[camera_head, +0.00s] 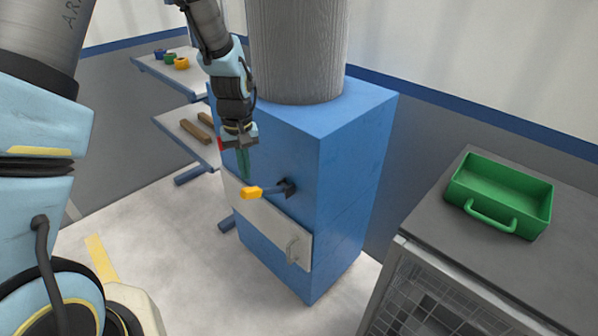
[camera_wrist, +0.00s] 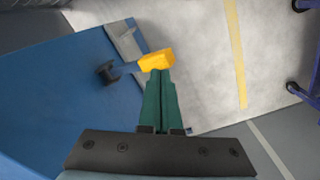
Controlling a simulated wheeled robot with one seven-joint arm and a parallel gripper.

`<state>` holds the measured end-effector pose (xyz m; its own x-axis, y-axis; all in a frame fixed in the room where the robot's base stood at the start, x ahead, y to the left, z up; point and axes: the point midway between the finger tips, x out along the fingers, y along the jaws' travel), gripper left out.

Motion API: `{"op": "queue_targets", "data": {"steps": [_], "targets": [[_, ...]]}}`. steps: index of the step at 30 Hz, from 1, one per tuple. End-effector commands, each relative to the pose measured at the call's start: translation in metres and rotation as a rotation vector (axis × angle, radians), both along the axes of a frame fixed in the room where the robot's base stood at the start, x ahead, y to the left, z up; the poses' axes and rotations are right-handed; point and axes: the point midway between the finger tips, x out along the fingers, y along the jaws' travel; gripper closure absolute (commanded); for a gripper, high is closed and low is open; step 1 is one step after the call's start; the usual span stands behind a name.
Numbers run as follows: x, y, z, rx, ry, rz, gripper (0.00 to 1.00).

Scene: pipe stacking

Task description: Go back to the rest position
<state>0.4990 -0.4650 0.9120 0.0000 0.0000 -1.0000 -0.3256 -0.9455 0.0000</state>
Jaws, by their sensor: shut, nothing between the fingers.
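My gripper (camera_head: 243,163) has green fingers pointing down, and they are shut with nothing between them. It hangs in front of the upper edge of the blue cabinet (camera_head: 345,150). In the wrist view my gripper (camera_wrist: 160,80) shows its fingers together, with their tips overlapping the yellow handle end (camera_wrist: 157,60) in the picture. I cannot tell whether they touch. In the head view the yellow end (camera_head: 250,193) sits on a lever (camera_head: 275,189) that sticks out from the cabinet front, a little below my fingertips.
A thick grey column (camera_head: 297,50) stands on the cabinet. A grey front panel (camera_head: 262,220) carries a metal handle (camera_head: 292,250). A green tray (camera_head: 500,193) sits on a dark counter (camera_head: 440,225) at right.

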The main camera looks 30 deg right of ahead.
Motion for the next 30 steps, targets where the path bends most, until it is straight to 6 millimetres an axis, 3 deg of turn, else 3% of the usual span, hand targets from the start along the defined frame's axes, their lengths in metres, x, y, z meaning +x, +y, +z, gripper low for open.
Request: {"op": "queue_targets", "data": {"steps": [1,6,23,26,29,30], "targets": [[0.000,0.000,0.014,0.000,-0.001,0.000,1.00],[0.000,0.000,0.032,0.000,0.000,0.000,1.00],[0.002,0.003,0.033,-0.002,-0.002,0.004,1.00],[0.009,0.024,0.044,-0.008,-0.008,0.024,1.00],[0.021,0.070,0.068,-0.021,-0.024,0.061,1.00],[0.024,0.094,0.078,-0.026,-0.033,0.079,1.00]]}}
